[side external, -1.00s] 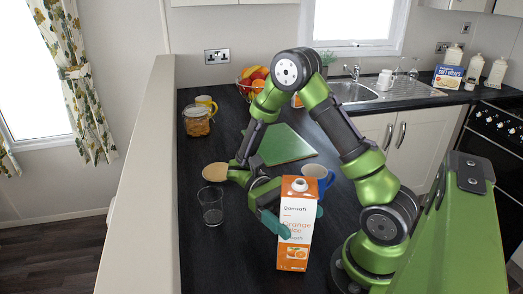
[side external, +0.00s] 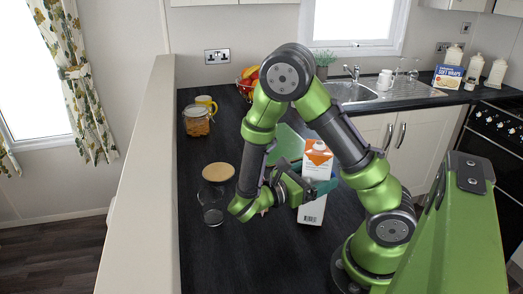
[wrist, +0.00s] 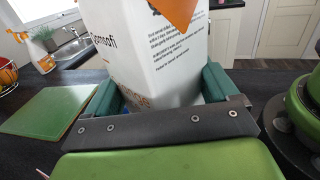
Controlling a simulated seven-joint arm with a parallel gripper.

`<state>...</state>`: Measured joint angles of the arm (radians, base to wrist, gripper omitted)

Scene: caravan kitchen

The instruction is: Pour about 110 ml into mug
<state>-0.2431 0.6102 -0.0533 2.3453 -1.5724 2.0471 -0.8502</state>
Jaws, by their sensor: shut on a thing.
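An orange-and-white juice carton (side external: 314,208) is in my gripper (side external: 317,187), near the middle of the counter in the side view. It looks about upright, with its barcode side towards the camera. I cannot tell whether its base touches the counter. In the wrist view the carton (wrist: 160,62) stands between the two teal fingers of my gripper (wrist: 160,92), which are shut on it. The blue mug is largely hidden behind the carton and gripper. A yellow mug (side external: 208,103) stands at the back left.
An empty-looking glass (side external: 212,206) stands left of my gripper, near a round wooden lid or coaster (side external: 218,172). A green board (side external: 289,143) lies behind the carton. A jar (side external: 196,122) is back left. The front counter is clear.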

